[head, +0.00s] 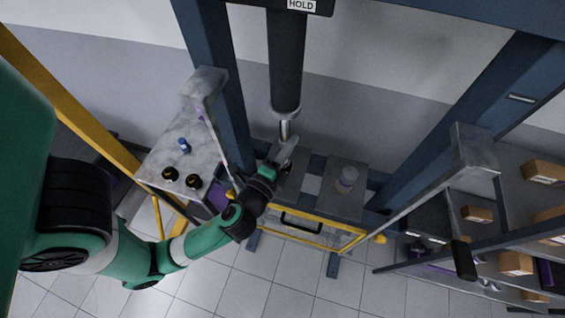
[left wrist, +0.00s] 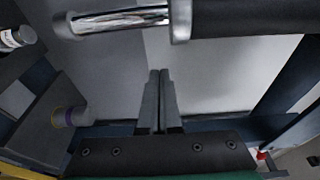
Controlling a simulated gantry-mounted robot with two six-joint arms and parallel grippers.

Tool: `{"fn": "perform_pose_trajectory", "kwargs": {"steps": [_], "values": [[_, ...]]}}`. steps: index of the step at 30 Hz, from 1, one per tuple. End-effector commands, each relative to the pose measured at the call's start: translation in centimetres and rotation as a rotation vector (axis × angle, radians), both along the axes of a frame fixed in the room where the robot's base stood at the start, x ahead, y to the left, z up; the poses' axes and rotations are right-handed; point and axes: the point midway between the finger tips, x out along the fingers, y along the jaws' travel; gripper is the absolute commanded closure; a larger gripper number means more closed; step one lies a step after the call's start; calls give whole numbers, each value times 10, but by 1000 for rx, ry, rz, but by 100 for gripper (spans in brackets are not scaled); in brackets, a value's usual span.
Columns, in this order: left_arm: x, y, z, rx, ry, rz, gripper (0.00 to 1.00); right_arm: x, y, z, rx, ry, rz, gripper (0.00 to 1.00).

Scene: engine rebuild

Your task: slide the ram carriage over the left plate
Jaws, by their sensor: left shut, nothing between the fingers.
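The ram carriage (head: 287,70) is a dark cylinder with a chrome rod, hanging below a beam with a HOLD label. It also shows across the top of the left wrist view (left wrist: 240,18), with its chrome rod at the left. My left gripper (head: 286,149) is beside the rod's lower end in the head view. Its fingers (left wrist: 160,98) are shut and empty, apart from the rod in the left wrist view. The left plate (head: 293,178) is partly hidden by my gripper. My right gripper is not in view.
The blue press frame (head: 218,75) stands on both sides. A yellow-edged guard (head: 305,237) is in front of the plates. A bench (head: 165,150) with small parts is at the left. Shelves with boxes (head: 543,171) are at the right.

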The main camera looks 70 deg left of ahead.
Motion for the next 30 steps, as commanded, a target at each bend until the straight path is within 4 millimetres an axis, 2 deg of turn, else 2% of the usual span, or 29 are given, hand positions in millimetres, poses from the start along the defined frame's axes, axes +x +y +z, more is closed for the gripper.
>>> {"fn": "perform_pose_trajectory", "kwargs": {"steps": [1, 4, 5, 6, 12, 27, 30], "values": [[-10, -12, -5, 1, 1, -10, 100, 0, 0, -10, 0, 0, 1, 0], [-27, -28, -4, 1, 1, -10, 100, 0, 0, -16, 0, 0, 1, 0], [-29, -29, 7, -1, 9, -6, 100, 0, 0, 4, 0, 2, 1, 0], [-31, -31, 9, -5, 14, -1, 100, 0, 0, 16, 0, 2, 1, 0], [-41, -39, 4, -1, 6, 0, 100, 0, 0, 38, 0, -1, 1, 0], [-43, -41, 0, -1, -2, -2, 100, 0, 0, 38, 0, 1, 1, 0], [-33, -43, 8, -43, -39, -6, 100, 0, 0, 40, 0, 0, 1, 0]]}}
